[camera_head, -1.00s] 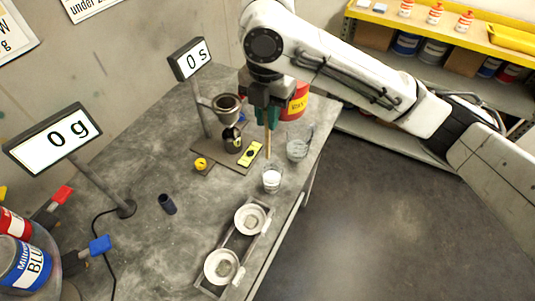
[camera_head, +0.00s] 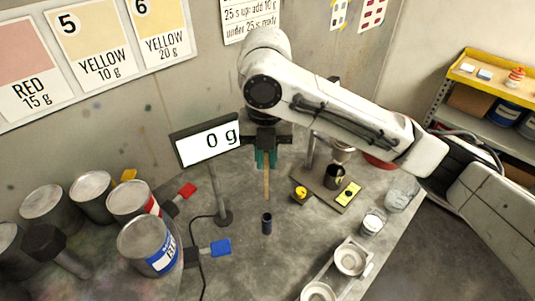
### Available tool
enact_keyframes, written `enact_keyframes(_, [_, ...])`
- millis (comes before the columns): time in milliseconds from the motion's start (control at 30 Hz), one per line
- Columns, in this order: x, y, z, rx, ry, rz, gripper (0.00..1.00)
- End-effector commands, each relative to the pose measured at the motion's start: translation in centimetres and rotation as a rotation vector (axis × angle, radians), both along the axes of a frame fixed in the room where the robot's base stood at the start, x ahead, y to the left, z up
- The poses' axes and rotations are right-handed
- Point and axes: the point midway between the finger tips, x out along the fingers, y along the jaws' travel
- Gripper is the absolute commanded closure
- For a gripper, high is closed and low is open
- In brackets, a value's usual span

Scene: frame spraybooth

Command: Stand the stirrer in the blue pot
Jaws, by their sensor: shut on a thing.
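My gripper (camera_head: 266,159), with green fingers, is shut on the upper part of a thin wooden stirrer (camera_head: 266,185). The stirrer hangs about upright, tip down. The small dark blue pot (camera_head: 267,225) stands on the grey bench, just below the stirrer's tip in the picture. A small gap shows between the tip and the pot's rim. I cannot tell from this one view whether the tip is exactly over the opening.
The "0 g" display (camera_head: 207,140) on its post stands left of my gripper. Paint cans (camera_head: 148,245) crowd the left. A stand with a yellow timer (camera_head: 347,194), a white-filled glass (camera_head: 372,223) and a rack with two dishes (camera_head: 350,259) are right.

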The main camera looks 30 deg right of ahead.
Motion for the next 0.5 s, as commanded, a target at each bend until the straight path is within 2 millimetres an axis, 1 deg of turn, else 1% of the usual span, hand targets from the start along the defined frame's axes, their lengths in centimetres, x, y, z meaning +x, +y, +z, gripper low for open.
enact_keyframes(500, [-0.1,0.1,-5.4,0.002,0.004,-0.002,1.00])
